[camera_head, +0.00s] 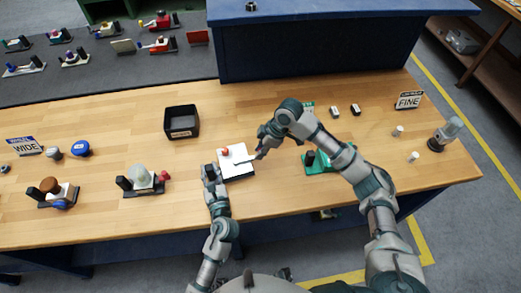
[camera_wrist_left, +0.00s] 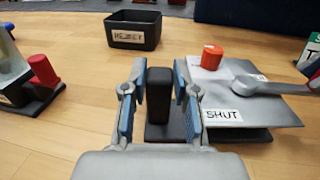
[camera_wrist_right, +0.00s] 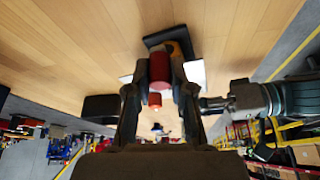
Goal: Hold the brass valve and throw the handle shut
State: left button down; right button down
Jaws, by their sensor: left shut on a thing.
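The valve unit has a white plate (camera_head: 236,165) marked SHUT in the left wrist view (camera_wrist_left: 240,108). A red-orange cap (camera_wrist_left: 212,56) and a grey lever (camera_wrist_left: 272,86) are on it. A black upright post (camera_wrist_left: 159,95) stands at its left side. My left gripper (camera_head: 209,173) is shut on that post. My right gripper (camera_head: 262,153) is beside the lever at the plate's right. In the right wrist view its fingers are apart, with a red cylinder (camera_wrist_right: 160,68) between them. A brass-coloured part (camera_wrist_right: 180,48) shows behind; most of the valve body is hidden.
A black REJECT bin (camera_head: 182,122) stands behind left. A green-based unit (camera_head: 328,160) sits under my right forearm. Other units, one with a pale bulb (camera_head: 143,176), are at left. WIDE (camera_head: 25,146) and FINE (camera_head: 409,100) signs mark the table's sides. The front centre wood is clear.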

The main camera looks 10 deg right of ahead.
pick_arm(q)
jog(key=shift+f, duration=0.1)
pick_arm(e)
jog(key=shift+s, duration=0.1)
pick_arm(q)
jog(key=shift+d, duration=0.1)
pick_arm(e)
jog(key=s+a+m+t+h, duration=0.1)
jog(key=s+a+m+t, duration=0.1)
jog(key=s+a+m, duration=0.5)
jog(key=shift+s+a+m+t, duration=0.3)
jog(key=shift+s+m, duration=0.1)
jog(key=shift+s, duration=0.75)
dwell(0.5)
